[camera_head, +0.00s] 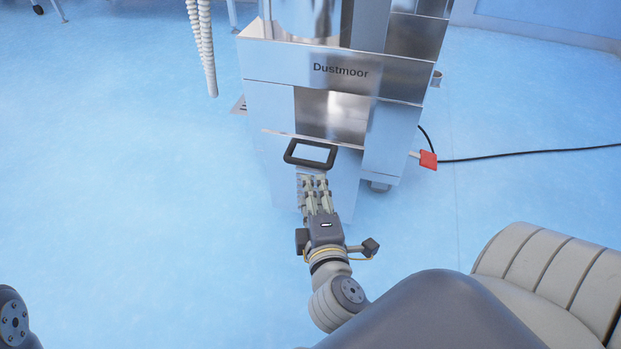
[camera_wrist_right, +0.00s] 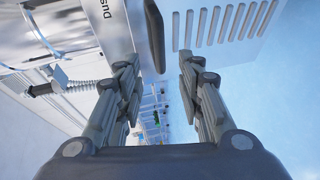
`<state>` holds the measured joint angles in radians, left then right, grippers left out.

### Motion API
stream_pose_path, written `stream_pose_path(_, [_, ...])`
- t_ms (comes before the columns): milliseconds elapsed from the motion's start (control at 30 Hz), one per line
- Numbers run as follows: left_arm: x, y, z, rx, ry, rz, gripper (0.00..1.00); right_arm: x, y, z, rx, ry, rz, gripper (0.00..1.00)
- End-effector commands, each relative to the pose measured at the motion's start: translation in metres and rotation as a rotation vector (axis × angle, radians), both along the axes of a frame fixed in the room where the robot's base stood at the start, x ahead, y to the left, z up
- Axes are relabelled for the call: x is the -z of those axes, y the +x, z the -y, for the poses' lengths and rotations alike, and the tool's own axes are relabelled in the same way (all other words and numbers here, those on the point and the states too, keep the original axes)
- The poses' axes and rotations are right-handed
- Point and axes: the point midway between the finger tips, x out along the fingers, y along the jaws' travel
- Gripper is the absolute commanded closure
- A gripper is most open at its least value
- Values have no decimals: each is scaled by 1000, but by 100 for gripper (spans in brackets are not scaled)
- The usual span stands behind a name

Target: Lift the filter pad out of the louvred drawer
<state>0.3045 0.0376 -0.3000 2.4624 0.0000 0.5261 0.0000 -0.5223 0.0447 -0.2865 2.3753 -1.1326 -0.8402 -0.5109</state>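The louvred drawer shows its slotted light front in the right wrist view (camera_wrist_right: 252,22), low on the Dustmoor machine. A black bar handle (camera_head: 290,152) sticks out at its top edge; it also shows in the right wrist view (camera_wrist_right: 155,38). My right gripper (camera_head: 312,180) is just in front of the drawer, below the handle. In the right wrist view its fingers (camera_wrist_right: 159,60) are apart with nothing between them, and the handle lies just beyond the fingertips. I cannot make out the filter pad. My left gripper is out of view.
The shiny metal Dustmoor machine (camera_head: 395,80) stands at the top middle. A red tag or plug (camera_head: 428,160) and a black cable (camera_head: 530,152) lie to its right. A ribbed hose (camera_head: 203,45) hangs to its left. The blue floor (camera_head: 120,180) is clear at left.

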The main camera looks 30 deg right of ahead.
Motion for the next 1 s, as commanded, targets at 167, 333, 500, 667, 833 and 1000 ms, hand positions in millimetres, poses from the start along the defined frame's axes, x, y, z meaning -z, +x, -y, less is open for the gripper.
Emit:
stream_pose_path(167, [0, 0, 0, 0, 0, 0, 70, -3, -17, -8, 0, 1, -2, 65])
stream_pose_path(333, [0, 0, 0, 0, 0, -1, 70, -4, -22, -11, 0, 0, 0, 65])
stream_pose_path(500, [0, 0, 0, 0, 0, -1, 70, -4, -22, -11, 0, 0, 0, 65])
stream_pose_path(667, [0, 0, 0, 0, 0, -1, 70, -4, -22, -11, 0, 0, 0, 65])
stream_pose_path(833, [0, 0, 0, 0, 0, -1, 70, -5, -21, -11, -3, 2, 1, 65])
stream_pose_path(1000, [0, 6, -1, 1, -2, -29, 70, -27, -4, -37, -114, 89, 78, 65])
